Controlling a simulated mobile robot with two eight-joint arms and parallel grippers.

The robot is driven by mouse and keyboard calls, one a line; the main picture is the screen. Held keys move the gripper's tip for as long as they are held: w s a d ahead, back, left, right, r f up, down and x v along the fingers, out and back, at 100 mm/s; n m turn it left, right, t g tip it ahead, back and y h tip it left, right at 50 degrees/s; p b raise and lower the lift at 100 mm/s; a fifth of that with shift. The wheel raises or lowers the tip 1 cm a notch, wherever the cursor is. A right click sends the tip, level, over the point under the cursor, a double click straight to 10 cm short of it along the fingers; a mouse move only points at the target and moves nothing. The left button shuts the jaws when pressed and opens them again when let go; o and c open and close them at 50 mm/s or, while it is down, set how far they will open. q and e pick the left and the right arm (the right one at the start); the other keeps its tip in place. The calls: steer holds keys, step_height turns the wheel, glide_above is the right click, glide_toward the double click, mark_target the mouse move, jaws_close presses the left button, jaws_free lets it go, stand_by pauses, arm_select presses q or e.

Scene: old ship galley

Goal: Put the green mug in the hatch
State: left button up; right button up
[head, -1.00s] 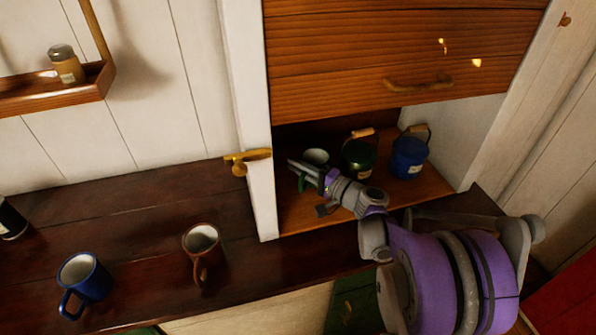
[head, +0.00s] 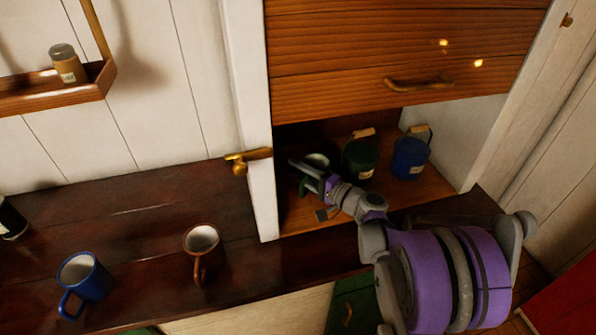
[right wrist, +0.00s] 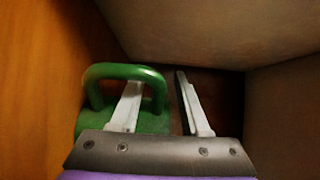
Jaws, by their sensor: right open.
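The green mug (head: 318,159) stands inside the open hatch (head: 432,190), at the left of its floor. It looks upright, with its pale inside showing, and my gripper hides part of it. My right gripper (head: 305,172) reaches into the hatch at the mug. In the right wrist view the jaws (right wrist: 157,92) are apart. One finger overlaps the handle of the green mug (right wrist: 148,72); the other finger is clear to the right. I cannot tell whether the finger touches the handle. My left gripper is out of view.
A green pail (head: 360,158) and a blue pail (head: 410,158) stand in the hatch to the right of the mug. The raised wooden shutter (head: 400,55) hangs above. A brown mug (head: 202,250) and a blue mug (head: 83,278) stand on the dark counter (head: 130,225).

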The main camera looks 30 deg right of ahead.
steer(key=b+v, duration=0.1)
steer(key=v, duration=0.9)
steer(key=shift+s+d, duration=0.15)
steer(key=shift+s, duration=0.1)
steer(key=shift+s+d+r, duration=0.1)
steer(key=shift+s+d, duration=0.1)
steer(key=shift+s, duration=0.5)
